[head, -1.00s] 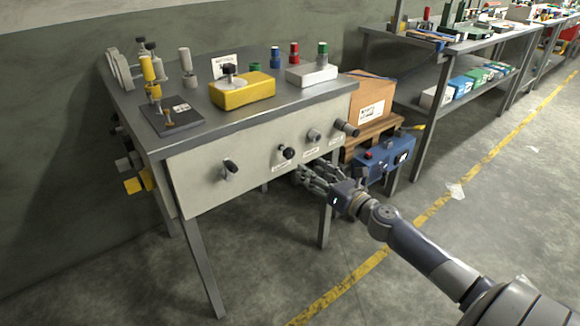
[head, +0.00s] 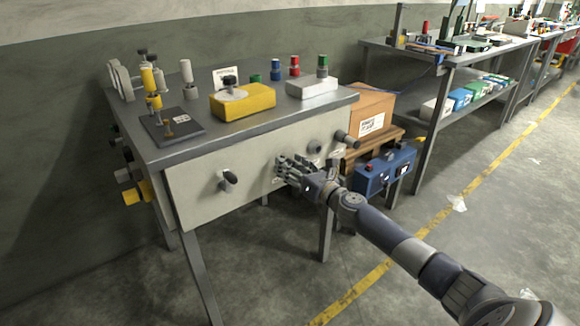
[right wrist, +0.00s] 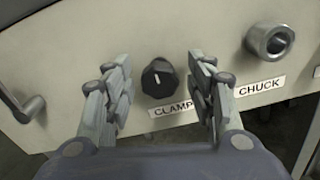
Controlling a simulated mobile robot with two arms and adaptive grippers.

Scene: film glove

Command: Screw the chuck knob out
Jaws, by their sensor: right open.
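The fitting above the CHUCK label (right wrist: 259,86) is a grey metal cylinder with a dark hollow end, the chuck knob (right wrist: 270,40), at the upper right in the right wrist view. In the head view this chuck knob (head: 315,147) sits on the bench's front panel, right of my right gripper (head: 281,169). My right gripper is open; in the right wrist view its fingers (right wrist: 161,66) stand on either side of a black clamp knob (right wrist: 158,78) with a white mark, above the CLAMP label (right wrist: 172,108). It holds nothing. My left gripper is out of view.
A lever handle (head: 228,180) is on the panel to the left, and a dark cylinder (head: 347,139) sticks out at the right. The bench top (head: 210,142) carries a yellow block (head: 243,103) and several fixtures. A blue box (head: 385,172) stands to the right.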

